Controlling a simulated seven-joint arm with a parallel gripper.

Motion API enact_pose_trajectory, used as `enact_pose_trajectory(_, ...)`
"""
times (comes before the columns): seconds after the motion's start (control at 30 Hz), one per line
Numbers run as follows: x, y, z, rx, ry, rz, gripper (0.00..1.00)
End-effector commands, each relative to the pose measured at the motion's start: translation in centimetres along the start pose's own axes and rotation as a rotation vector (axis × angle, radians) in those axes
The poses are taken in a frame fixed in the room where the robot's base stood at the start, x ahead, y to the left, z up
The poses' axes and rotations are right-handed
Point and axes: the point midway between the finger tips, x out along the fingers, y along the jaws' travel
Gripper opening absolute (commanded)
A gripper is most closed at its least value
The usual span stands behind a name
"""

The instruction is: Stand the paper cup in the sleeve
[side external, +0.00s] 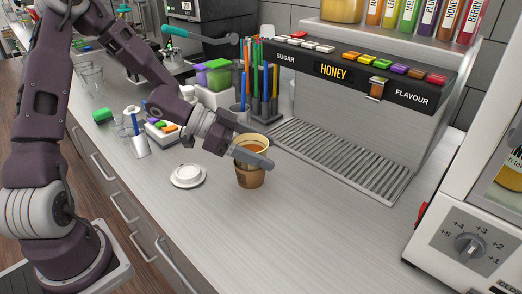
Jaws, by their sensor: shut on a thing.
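The paper cup (250,138) is pale at the rim, with brown inside its mouth, and stands upright near the middle of the counter. A darker brown band, which looks like the sleeve (250,179), wraps its lower part. I cannot tell whether the cup is fully seated in it. My gripper (256,152) reaches in from the left and is shut on the cup near its rim. One grey finger crosses the cup's near side; the other finger is mostly hidden.
A white lid (188,176) lies on the counter left of the cup. Behind stand a rack of coloured sticks (263,85) and the flavour dispenser with its drip grate (340,160). A sealer machine with a dial (469,246) is at right. The counter in front is clear.

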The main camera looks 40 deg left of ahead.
Motion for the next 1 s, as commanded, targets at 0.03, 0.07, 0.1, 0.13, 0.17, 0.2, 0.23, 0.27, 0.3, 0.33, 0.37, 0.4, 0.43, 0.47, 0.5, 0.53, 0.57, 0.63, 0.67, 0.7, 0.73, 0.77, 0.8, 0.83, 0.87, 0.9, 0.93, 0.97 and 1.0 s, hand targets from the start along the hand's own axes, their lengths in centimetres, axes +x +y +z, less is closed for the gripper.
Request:
enact_pose_trajectory(0.03, 0.1, 0.0, 0.1, 0.0, 0.001, 0.0, 0.17)
enact_pose_trajectory(0.07, 0.1, 0.0, 0.1, 0.001, 0.001, -0.001, 0.17)
enact_pose_trajectory(0.1, 0.0, 0.0, 0.0, 0.002, 0.001, -0.001, 0.17)
enact_pose_trajectory(0.13, 0.0, 0.0, 0.0, 0.002, 0.001, -0.001, 0.17)
enact_pose_trajectory(0.17, 0.0, 0.0, 0.0, 0.002, 0.0, -0.001, 0.17)
enact_pose_trajectory(0.2, 0.0, 0.0, 0.0, 0.002, 0.0, -0.001, 0.17)
enact_pose_trajectory(0.23, 0.1, 0.0, 0.1, 0.002, 0.0, -0.001, 0.17)
enact_pose_trajectory(0.27, 0.1, 0.0, 0.1, 0.002, 0.0, -0.001, 0.17)
enact_pose_trajectory(0.3, 0.1, 0.0, 0.2, 0.002, 0.0, -0.001, 0.17)
enact_pose_trajectory(0.33, 0.2, 0.0, 0.3, 0.002, 0.0, -0.001, 0.17)
enact_pose_trajectory(0.37, 0.2, 0.0, 0.4, 0.002, 0.0, -0.001, 0.17)
enact_pose_trajectory(0.4, 0.3, -0.1, 0.5, 0.001, 0.0, -0.001, 0.17)
enact_pose_trajectory(0.43, 0.3, -0.1, 0.6, 0.002, 0.0, -0.001, 0.17)
enact_pose_trajectory(0.47, 0.4, -0.1, 0.7, 0.001, 0.0, -0.001, 0.17)
enact_pose_trajectory(0.5, 0.3, -0.1, 0.7, 0.002, 0.0, -0.002, 0.79)
enact_pose_trajectory(0.53, 0.3, -0.1, 0.6, 0.002, 0.0, -0.002, 0.84)
enact_pose_trajectory(0.57, 0.3, -0.1, 0.6, 0.002, 0.0, -0.002, 0.9)
enact_pose_trajectory(0.63, 0.3, -0.1, 0.6, 0.002, 0.0, -0.002, 0.92)
enact_pose_trajectory(0.67, 0.3, -0.1, 0.6, 0.002, 0.0, -0.002, 0.92)
enact_pose_trajectory(0.7, 0.3, -0.1, 0.6, 0.002, 0.0, -0.002, 0.92)
enact_pose_trajectory(0.73, 0.3, -0.1, 0.6, 0.002, 0.0, -0.002, 0.92)
enact_pose_trajectory(0.77, 0.3, -0.1, 0.6, 0.002, 0.0, -0.002, 0.92)
enact_pose_trajectory(0.8, 0.3, -0.1, 0.6, 0.002, 0.0, -0.002, 0.92)
enact_pose_trajectory(0.83, 0.3, -0.1, 0.6, 0.002, 0.0, -0.002, 0.92)
enact_pose_trajectory(0.87, 0.3, -0.1, 0.6, 0.003, 0.0, -0.002, 0.92)
enact_pose_trajectory(0.9, 0.2, -0.1, 0.4, 0.004, 0.0, -0.002, 0.92)
enact_pose_trajectory(0.93, 0.1, -0.1, 0.1, 0.006, 0.0, -0.003, 0.92)
enact_pose_trajectory(0.97, -0.2, -0.1, -0.1, 0.005, 0.0, -0.004, 0.92)
enact_pose_trajectory(1.0, -1.1, -0.2, 0.0, 0.006, -0.001, -0.008, 0.92)
